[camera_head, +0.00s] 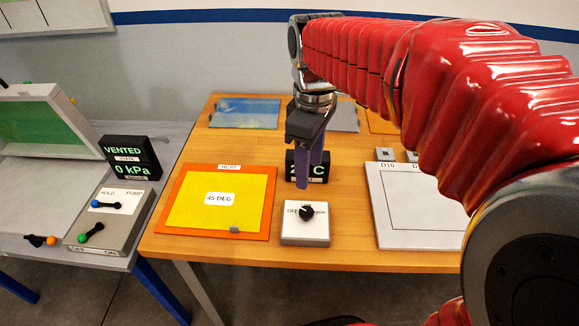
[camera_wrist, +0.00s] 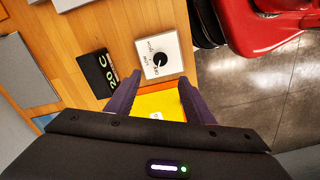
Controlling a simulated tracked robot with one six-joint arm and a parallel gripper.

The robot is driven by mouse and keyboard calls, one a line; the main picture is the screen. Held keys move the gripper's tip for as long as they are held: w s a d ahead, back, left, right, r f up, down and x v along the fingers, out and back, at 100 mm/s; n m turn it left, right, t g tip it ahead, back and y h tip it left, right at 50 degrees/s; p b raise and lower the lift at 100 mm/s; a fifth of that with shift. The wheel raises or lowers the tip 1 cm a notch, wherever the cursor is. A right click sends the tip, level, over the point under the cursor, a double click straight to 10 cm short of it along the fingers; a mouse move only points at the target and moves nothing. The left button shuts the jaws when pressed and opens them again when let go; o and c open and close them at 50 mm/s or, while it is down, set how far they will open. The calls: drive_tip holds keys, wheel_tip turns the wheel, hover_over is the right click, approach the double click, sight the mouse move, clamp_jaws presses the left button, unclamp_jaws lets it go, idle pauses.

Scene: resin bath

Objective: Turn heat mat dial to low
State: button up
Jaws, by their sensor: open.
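The heat mat dial is a black knob (camera_head: 306,213) on a small white box (camera_head: 305,236) at the front of the wooden table. OFF is printed left of the knob; the other labels are too small to read surely. A white pointer mark shows on the knob, seemingly toward the OFF side. The knob also shows in the wrist view (camera_wrist: 159,59). The yellow heat mat (camera_head: 188,205) with an orange border lies left of the box. My gripper (camera_head: 309,180), with purple fingers, is open and empty, above and behind the dial box, pointing down.
A black display reading 20 C (camera_wrist: 98,73) stands behind the dial box, partly hidden by my fingers in the head view. A white board (camera_head: 420,234) lies to the right. A vacuum pump box (camera_head: 109,220) sits on the left table.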

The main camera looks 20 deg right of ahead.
sight(306, 210)
drive_tip(key=shift+f, duration=0.1)
wheel_tip(306, 210, down, 14)
drive_tip(key=shift+r, duration=0.2)
idle(0.4)
drive_tip(key=shift+c, duration=0.2)
drive_tip(key=c, duration=0.9)
drive_tip(key=shift+a, duration=0.25)
drive_tip(key=shift+c, duration=0.5)
drive_tip(key=shift+d, duration=0.25)
